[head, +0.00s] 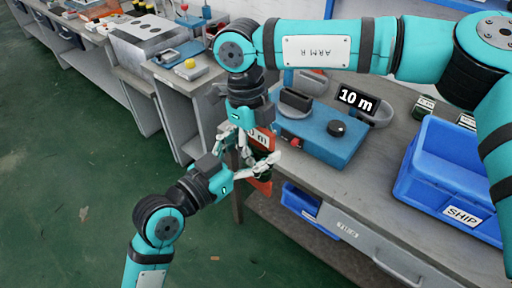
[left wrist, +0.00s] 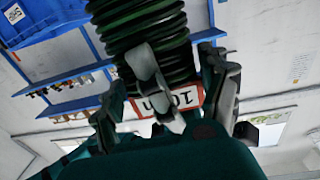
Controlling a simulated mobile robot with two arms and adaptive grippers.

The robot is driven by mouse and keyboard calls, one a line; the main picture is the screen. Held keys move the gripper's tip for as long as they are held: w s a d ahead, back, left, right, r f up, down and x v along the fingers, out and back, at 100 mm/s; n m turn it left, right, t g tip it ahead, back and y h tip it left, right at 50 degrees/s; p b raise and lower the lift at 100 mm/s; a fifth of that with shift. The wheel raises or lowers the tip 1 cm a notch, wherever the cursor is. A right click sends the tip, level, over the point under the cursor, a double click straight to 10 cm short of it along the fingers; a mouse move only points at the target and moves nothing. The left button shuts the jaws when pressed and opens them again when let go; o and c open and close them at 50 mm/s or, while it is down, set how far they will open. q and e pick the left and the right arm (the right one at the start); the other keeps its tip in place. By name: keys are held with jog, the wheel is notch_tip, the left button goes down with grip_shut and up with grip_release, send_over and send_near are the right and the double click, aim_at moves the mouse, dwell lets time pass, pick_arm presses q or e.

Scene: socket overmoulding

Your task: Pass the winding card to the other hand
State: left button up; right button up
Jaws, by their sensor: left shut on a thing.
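The winding card (head: 262,140) is orange-red with a white "10 m" label and a green coil. In the left wrist view the card's label (left wrist: 188,98) and the green coil (left wrist: 140,25) show between the left fingers (left wrist: 165,105). My right gripper (head: 239,147) points down from above, its fingers close beside the card's left side. Whether they touch or grip it is hidden.
A blue device (head: 315,138) with a black knob stands on the bench just right of the grippers. Behind it is a grey holder (head: 378,112) marked "10 m". A blue "SHIP" bin (head: 440,185) sits farther right. Green floor (head: 70,200) lies open at left.

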pick_arm(q)
jog(key=shift+r, duration=0.1)
pick_arm(e)
grip_shut()
jog(key=shift+s, duration=0.1)
jog(key=shift+a, duration=0.1)
pick_arm(q)
jog(key=o, duration=1.7)
jog(key=shift+c, duration=0.2)
